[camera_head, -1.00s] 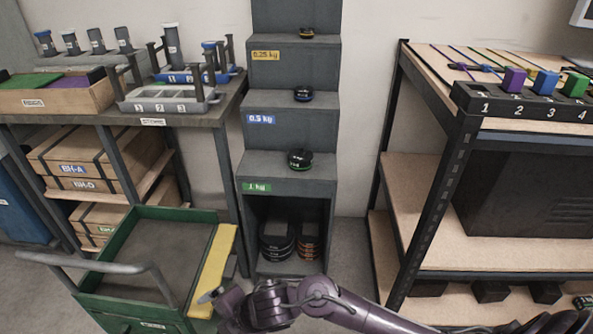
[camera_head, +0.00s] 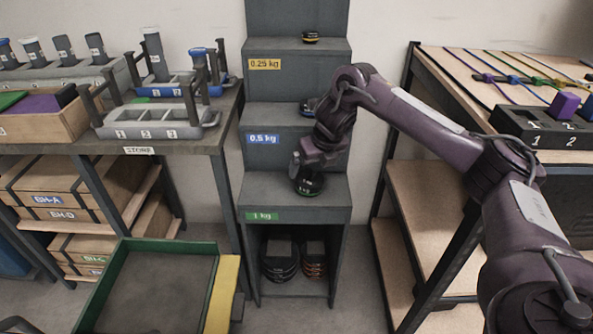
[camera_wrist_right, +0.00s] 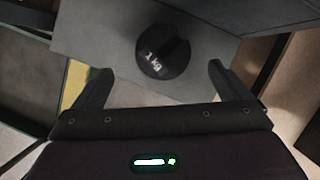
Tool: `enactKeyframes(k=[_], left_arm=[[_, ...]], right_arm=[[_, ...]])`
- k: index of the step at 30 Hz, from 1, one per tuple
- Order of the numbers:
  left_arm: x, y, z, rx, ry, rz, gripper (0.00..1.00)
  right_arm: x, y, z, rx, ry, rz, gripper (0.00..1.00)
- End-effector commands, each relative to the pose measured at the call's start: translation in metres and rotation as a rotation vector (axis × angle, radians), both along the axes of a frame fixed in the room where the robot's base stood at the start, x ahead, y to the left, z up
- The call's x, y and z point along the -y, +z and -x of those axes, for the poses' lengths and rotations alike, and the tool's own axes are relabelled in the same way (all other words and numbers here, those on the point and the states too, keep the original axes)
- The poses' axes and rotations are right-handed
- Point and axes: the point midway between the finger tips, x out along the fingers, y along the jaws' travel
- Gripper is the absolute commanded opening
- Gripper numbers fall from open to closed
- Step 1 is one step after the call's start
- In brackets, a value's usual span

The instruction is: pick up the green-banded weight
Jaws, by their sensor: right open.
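The green-banded weight (camera_head: 309,187), a dark round weight, sits on the 1 kg step (camera_head: 335,205) of the grey stepped stand. My right gripper (camera_head: 304,174) is right over it and hides part of it in the head view. In the right wrist view the weight (camera_wrist_right: 152,62), marked 1 kg, shows just ahead of and between the two spread fingers of the right gripper (camera_wrist_right: 160,70). The fingers are open and nothing is held. I cannot tell the exact gap to the weight. My left gripper is not in view.
A blue-banded weight (camera_head: 307,106), partly behind my right arm, sits on the 0.5 kg step. A yellow-banded weight (camera_head: 310,37) is on the 0.25 kg step. Shelves stand at the right, a bench (camera_head: 180,140) at the left. A green cart (camera_head: 115,270) stands at front left.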

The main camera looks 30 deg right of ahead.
Motion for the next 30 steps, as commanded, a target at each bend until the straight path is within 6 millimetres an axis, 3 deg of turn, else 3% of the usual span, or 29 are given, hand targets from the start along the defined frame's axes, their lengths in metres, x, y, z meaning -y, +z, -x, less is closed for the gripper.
enactKeyframes(k=[9,18,26,30], left_arm=[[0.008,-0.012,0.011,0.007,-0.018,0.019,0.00],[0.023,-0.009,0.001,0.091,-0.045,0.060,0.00],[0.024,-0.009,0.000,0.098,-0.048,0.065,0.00],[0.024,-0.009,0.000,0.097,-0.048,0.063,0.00]], right_arm=[[0.004,-0.030,-0.011,-0.002,-0.003,0.002,0.96],[0.005,-0.068,-0.025,-0.002,-0.003,0.001,0.96],[0.006,-0.071,-0.027,0.000,-0.001,0.002,0.96],[0.006,-0.070,-0.027,0.000,-0.002,0.001,0.82]])
